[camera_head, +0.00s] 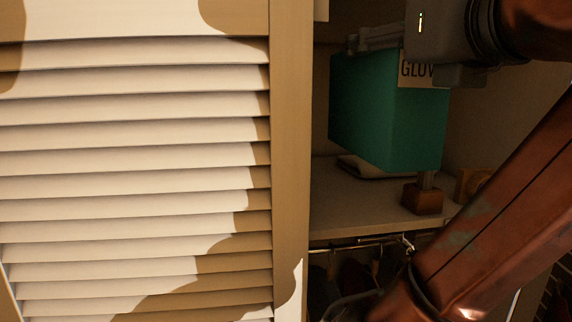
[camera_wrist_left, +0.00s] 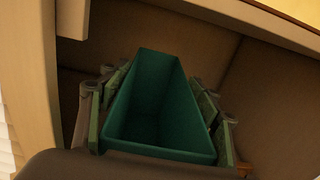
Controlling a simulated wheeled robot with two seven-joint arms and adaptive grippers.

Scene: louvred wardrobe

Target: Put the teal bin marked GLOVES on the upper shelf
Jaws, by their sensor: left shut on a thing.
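The teal bin (camera_head: 375,115) hangs upright, slightly angled, inside the wardrobe opening above the upper shelf (camera_head: 345,215). Its pale label (camera_head: 418,70) reads "GLO" before my gripper hides the rest. My left gripper (camera_head: 412,55) is at the bin's top and is shut on it. In the left wrist view the bin (camera_wrist_left: 160,110) is open-topped and looks empty, with the green-padded fingers on both sides of its walls. A gap seems to show between the bin's bottom and the shelf. My right gripper is not in view.
A folded pale cloth (camera_head: 362,168) lies on the shelf, partly behind the bin. A small brown block (camera_head: 422,199) and a rounded wooden thing (camera_head: 468,185) are to the right. A rail (camera_head: 345,246) with hangers runs below. A louvred door (camera_head: 130,150) fills the left.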

